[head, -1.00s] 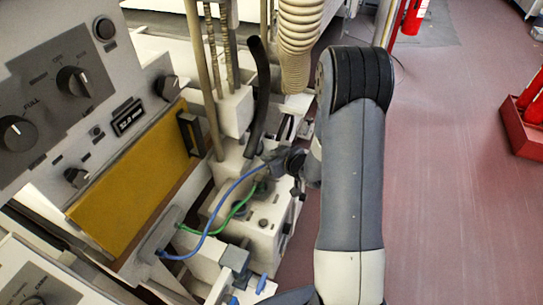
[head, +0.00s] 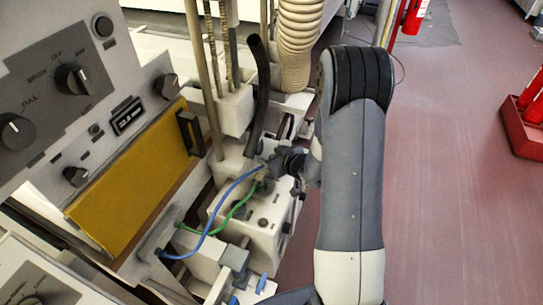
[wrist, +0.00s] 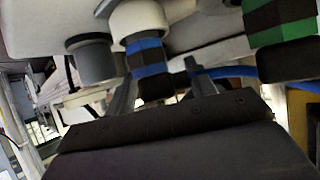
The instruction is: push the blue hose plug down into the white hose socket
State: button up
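The blue-banded dark hose plug (wrist: 152,65) shows in the wrist view, lined up with the white hose socket (wrist: 143,18). Its blue band lies right against the white collar; how deep it sits I cannot tell. My gripper (wrist: 160,82) has one finger on either side of the plug, with a small gap seemingly showing at the right finger. In the head view my gripper (head: 279,164) is beside the upper end of the blue hose (head: 225,196), over the white block (head: 256,233); the plug itself is hard to make out there.
A green-banded plug (wrist: 276,35) is close on the right in the wrist view, and a grey cylindrical fitting (wrist: 92,60) on the left. In the head view a green hose (head: 237,207) runs below the blue one. A black upright tube (head: 257,95) stands just behind my gripper.

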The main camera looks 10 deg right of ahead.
jog(key=v, duration=1.1)
jog(key=shift+w+f, duration=0.1)
jog(key=x, duration=1.1)
jog(key=shift+r, duration=0.3)
